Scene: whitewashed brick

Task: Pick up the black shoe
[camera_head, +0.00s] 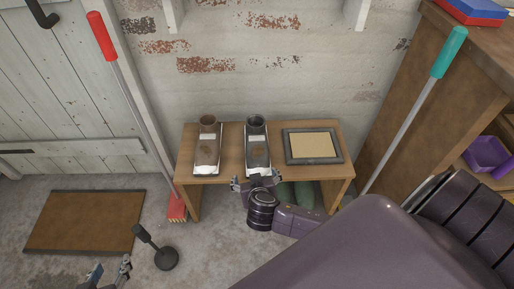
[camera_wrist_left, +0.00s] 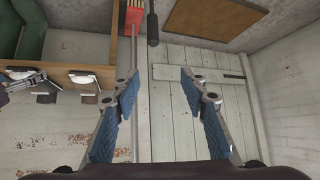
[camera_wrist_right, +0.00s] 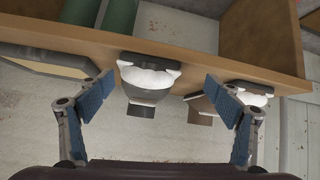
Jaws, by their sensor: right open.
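The black shoe (camera_head: 257,150) lies on the wooden bench (camera_head: 230,173), to the right of a similar brown shoe (camera_head: 207,145). In the right wrist view the picture is upside down, and the black shoe (camera_wrist_right: 147,97), with a white front and dark sole, shows between the fingers. My right gripper (camera_head: 257,182) is open and empty at the bench's front edge, just before the black shoe; I see no contact. My left gripper (camera_head: 112,267) is low at the left, partly cut off by the picture's edge. In the left wrist view it (camera_wrist_left: 158,77) is open and empty.
A framed panel (camera_head: 312,145) lies on the bench right of the black shoe. Green objects (camera_head: 304,196) are under the bench. A red-handled broom (camera_head: 130,85) and a teal-handled pole (camera_head: 410,120) lean at its sides. A doormat (camera_head: 85,222) lies at left.

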